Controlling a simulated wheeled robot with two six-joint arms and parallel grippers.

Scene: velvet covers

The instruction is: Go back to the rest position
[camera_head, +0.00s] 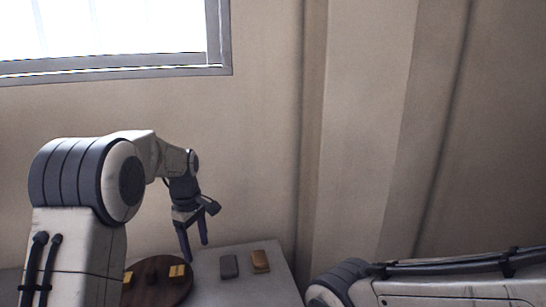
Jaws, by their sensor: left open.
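My left gripper (196,249) is open and empty. It points down above the far side of the table, near the right edge of a round dark wooden board (172,291). On the board sit a yellow-topped block (178,271), a dark block (152,279) and another yellowish block (127,279) beside my left arm. To the right of the board, a grey block (229,266) and an orange-brown block (260,261) lie on the table. My right arm shows at the lower right, but its gripper is out of view.
The light grey table (245,290) has bare surface in front of the grey and brown blocks. Its right edge is close by the brown block. A beige wall with a projecting column (365,130) stands behind, and a window (110,35) is at upper left.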

